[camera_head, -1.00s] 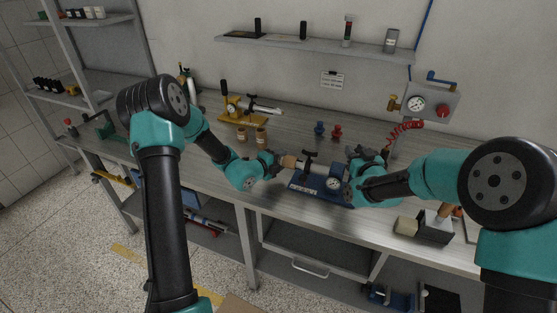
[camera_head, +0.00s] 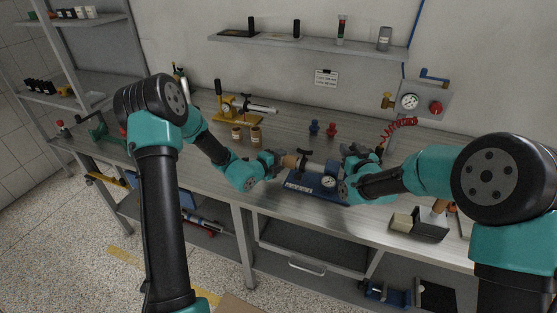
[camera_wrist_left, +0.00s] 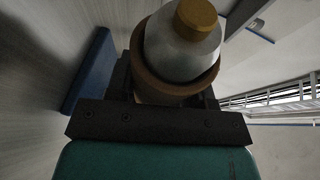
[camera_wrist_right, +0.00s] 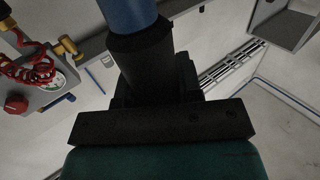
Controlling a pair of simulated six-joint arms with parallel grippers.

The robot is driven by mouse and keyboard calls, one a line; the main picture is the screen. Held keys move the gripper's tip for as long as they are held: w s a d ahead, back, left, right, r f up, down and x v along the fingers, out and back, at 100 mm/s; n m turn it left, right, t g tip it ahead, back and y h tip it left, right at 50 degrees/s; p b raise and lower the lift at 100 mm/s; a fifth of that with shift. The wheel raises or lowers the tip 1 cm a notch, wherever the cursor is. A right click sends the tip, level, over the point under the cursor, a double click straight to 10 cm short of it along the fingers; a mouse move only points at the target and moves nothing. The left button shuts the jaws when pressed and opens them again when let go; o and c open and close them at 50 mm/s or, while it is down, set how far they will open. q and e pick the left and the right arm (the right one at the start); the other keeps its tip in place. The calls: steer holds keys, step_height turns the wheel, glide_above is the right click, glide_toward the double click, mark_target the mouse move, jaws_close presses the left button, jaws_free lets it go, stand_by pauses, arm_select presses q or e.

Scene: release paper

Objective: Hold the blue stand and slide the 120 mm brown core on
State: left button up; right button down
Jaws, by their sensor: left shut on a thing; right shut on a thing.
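The blue stand (camera_head: 300,187) with a round gauge sits on the bench between my two grippers. The brown core (camera_head: 288,161) is at the left end of its grey spindle. In the left wrist view the brown core (camera_wrist_left: 151,84) is a ring around the grey, brass-tipped spindle (camera_wrist_left: 185,45), with the tip sticking out. My left gripper (camera_head: 275,165) is shut on the core. My right gripper (camera_head: 348,168) is shut at the stand's right side; in the right wrist view its jaws close on a black grip below a blue post (camera_wrist_right: 128,14). How far the core is on is hidden.
Two small brown cores (camera_head: 246,134) stand behind on the bench, near a yellow press (camera_head: 232,108). Blue and red pieces (camera_head: 323,129) stand behind the blue stand. A block and dark holder (camera_head: 428,222) lie at front right. A gauge panel (camera_head: 418,103) with red hose is on the wall.

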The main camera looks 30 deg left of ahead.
arm_select(q)
steer(key=shift+w+d, duration=0.1)
steer(key=shift+d, duration=0.55)
steer(key=o, duration=1.1)
steer(key=shift+c, duration=0.2)
steer(key=v, duration=1.2)
steer(key=shift+a, duration=0.1)
arm_select(e)
steer(key=c, duration=0.7)
jaws_free()
